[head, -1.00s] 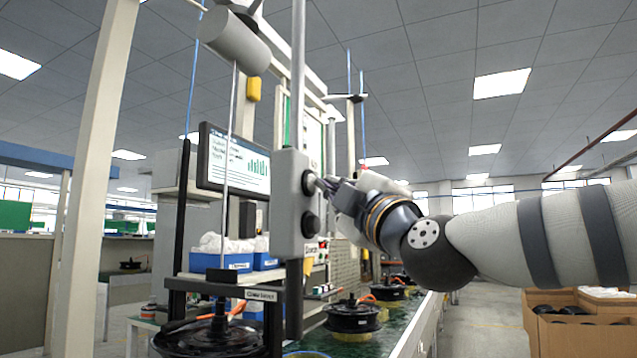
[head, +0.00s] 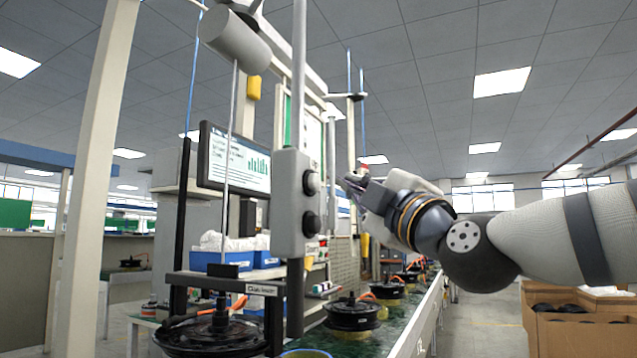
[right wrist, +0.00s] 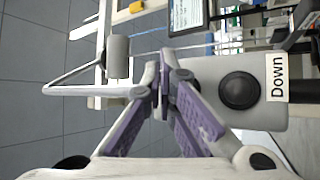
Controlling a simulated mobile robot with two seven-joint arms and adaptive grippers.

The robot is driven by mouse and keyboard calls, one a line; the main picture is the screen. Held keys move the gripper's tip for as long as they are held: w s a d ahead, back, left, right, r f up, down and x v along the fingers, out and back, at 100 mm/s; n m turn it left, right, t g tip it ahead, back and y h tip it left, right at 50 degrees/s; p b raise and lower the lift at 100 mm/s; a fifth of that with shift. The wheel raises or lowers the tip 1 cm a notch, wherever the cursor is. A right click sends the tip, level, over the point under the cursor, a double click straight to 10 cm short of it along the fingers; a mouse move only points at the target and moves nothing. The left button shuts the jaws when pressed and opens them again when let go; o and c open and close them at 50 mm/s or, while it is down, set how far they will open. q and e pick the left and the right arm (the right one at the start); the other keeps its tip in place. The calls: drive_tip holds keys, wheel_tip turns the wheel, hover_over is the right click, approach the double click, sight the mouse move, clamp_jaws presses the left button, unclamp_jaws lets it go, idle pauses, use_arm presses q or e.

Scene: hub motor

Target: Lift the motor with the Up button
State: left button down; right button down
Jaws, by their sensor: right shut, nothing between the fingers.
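A grey control box (head: 291,205) hangs on a pole with two round dark buttons, an upper button (head: 312,183) and a lower button (head: 311,224). In the right wrist view the lower button (right wrist: 239,90) sits beside a "Down" label (right wrist: 278,77); my fingers cover the upper button's area and no "Up" label is readable. My right gripper (head: 353,184) is shut and empty, to the right of the upper button and apart from it. It also shows in the right wrist view (right wrist: 163,75). A black hub motor (head: 212,337) is at the lower left under the hoist (head: 236,42). My left gripper is not in view.
Several more motors, such as one dark motor (head: 352,313), stand along the green bench (head: 372,343). A monitor (head: 234,160) and blue bins (head: 222,262) are behind the box. A cardboard box (head: 580,325) stands at the lower right, beyond an open aisle.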

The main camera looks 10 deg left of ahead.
drive_tip(key=d, duration=0.1)
drive_tip(key=s+d, duration=0.1)
drive_tip(key=d, duration=0.1)
drive_tip(key=shift+d, duration=0.2)
idle(0.7)
